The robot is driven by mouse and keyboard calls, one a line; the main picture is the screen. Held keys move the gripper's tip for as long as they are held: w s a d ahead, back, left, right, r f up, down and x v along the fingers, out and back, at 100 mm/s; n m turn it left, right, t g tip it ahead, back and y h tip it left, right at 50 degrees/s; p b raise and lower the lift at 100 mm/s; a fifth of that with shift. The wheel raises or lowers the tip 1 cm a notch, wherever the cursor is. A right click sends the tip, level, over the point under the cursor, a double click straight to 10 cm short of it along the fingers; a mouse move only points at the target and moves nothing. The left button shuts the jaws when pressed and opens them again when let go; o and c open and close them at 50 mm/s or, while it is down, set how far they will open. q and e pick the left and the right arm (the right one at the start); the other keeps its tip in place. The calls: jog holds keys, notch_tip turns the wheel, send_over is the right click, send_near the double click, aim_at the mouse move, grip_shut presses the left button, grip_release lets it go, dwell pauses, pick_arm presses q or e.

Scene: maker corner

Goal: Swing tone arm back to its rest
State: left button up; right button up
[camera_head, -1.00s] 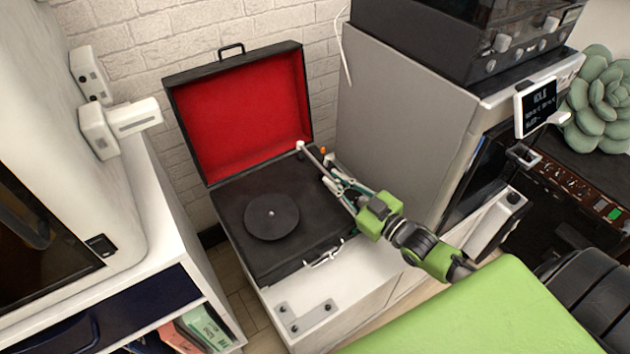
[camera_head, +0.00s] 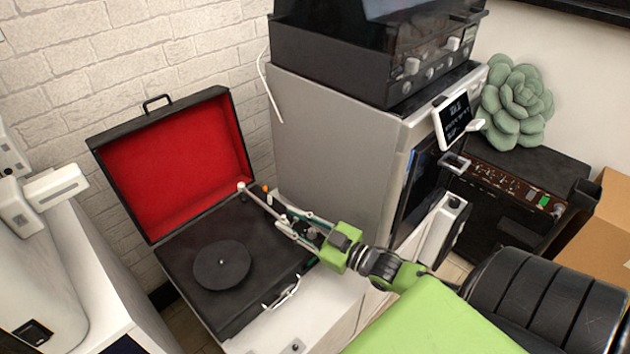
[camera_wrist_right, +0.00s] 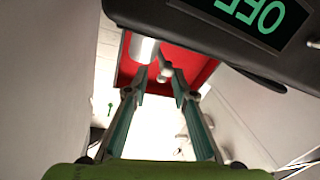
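The record player (camera_head: 180,238) is an open black case with a red-lined lid (camera_head: 180,160) and a dark round platter (camera_head: 222,265). The pale tone arm (camera_head: 260,204) runs from its pivot at the back right corner along the right side, clear of the platter. My right gripper (camera_head: 284,219) is at the tone arm's front end, which its fingers partly hide. In the wrist view its two fingers (camera_wrist_right: 160,78) stand apart, with a small pale part (camera_wrist_right: 165,72) between or beyond their tips; contact cannot be told. My left gripper is not in view.
A grey cabinet (camera_head: 335,150) stands close to the right of the player, with a dark machine (camera_head: 375,55) on top and a small display (camera_head: 453,120) on its front. A white unit (camera_head: 95,275) stands left.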

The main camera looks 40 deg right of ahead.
jog(key=v, duration=0.9)
jog(key=shift+s+d, duration=0.15)
jog(key=shift+s, duration=0.2)
